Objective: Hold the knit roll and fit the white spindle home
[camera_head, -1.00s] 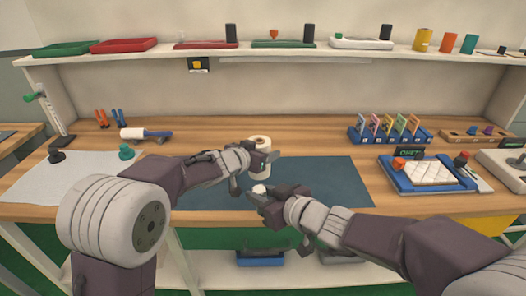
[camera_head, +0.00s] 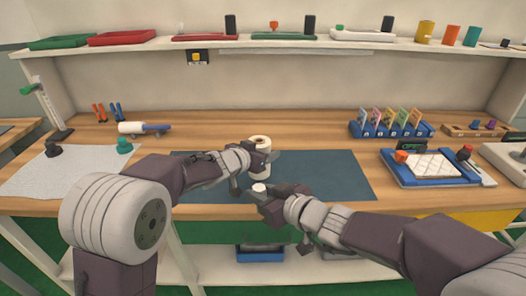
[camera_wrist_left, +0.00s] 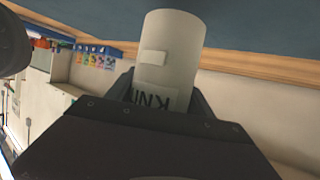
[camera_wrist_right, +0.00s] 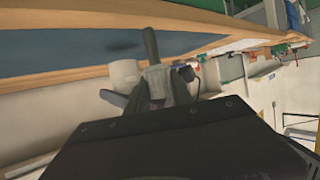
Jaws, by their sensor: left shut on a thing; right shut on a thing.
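The knit roll (camera_head: 260,170) is a pale upright cylinder over the middle of the dark blue mat. My left gripper (camera_head: 263,161) is shut on it from the left. In the left wrist view the roll (camera_wrist_left: 172,50) sits between the fingers, with a small raised tab and partly covered "KNI" lettering. The right wrist view shows a white piece (camera_wrist_right: 124,72) by the fingers.
The dark blue mat (camera_head: 330,175) is otherwise clear. A blue tray with a white quilted pad (camera_head: 434,168) lies to the right, and a blue rack of coloured cards (camera_head: 392,130) stands behind. A grey cloth (camera_head: 60,175) lies left. A shelf (camera_head: 300,43) spans the back.

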